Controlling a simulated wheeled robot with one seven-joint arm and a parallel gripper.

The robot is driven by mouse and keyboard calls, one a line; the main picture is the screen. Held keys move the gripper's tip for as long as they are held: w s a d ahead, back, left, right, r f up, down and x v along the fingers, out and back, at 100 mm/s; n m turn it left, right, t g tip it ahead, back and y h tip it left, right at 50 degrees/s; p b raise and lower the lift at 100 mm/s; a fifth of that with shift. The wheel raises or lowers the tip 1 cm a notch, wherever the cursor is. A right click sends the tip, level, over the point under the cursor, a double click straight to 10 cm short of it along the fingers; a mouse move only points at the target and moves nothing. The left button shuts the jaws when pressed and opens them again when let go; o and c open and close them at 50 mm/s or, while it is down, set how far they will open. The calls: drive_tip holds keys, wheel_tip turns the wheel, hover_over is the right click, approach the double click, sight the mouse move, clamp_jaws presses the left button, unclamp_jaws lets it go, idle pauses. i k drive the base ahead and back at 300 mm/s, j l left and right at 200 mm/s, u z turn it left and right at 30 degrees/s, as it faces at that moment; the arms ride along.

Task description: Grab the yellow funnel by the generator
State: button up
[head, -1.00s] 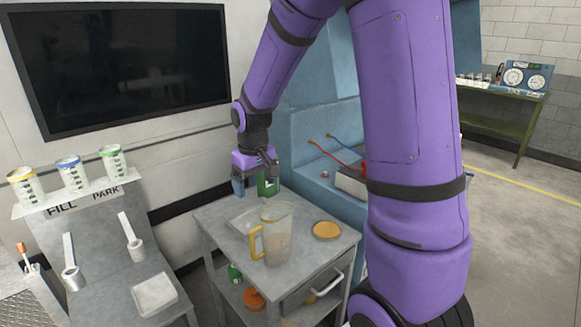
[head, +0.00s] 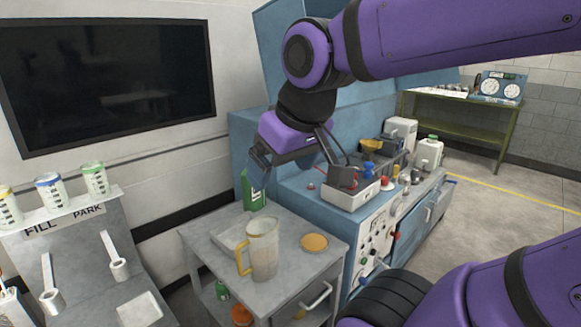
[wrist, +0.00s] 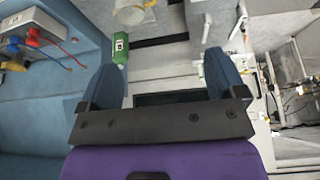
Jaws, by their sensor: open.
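A small yellow funnel-like thing (head: 371,145) shows in the head view on the blue bench unit, among the items right of my gripper. Its lower part is partly hidden by nearby objects. My gripper (head: 298,170) is raised above the left end of the blue unit, to the left of the yellow thing and well apart from it. In the wrist view my gripper (wrist: 165,72) has its two blue fingers spread wide with nothing between them.
White jugs (head: 429,153) and a shallow box (head: 350,193) stand on the blue unit (head: 300,197). Open floor lies at right.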

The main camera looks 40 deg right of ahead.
sight(370, 149)
drive_tip(key=z, duration=1.65)
drive_tip(key=i+l+u, duration=0.1)
drive_tip(key=u, duration=0.35)
drive_tip(key=i+l+u, duration=0.1)
drive_tip(key=u, duration=0.35)
drive_tip(key=l+u, duration=0.3)
drive_tip(key=u, duration=0.15)
drive_tip(key=i+l+u, duration=0.1)
drive_tip(key=l+u, duration=0.3)
drive_tip(key=l, duration=0.85)
drive_tip(key=l+u, duration=0.45)
drive_tip(key=l, duration=0.8)
drive_tip(key=k+l, duration=0.1)
drive_tip(key=l, duration=1.05)
drive_tip(key=k+l, duration=0.15)
drive_tip(key=l, duration=0.45)
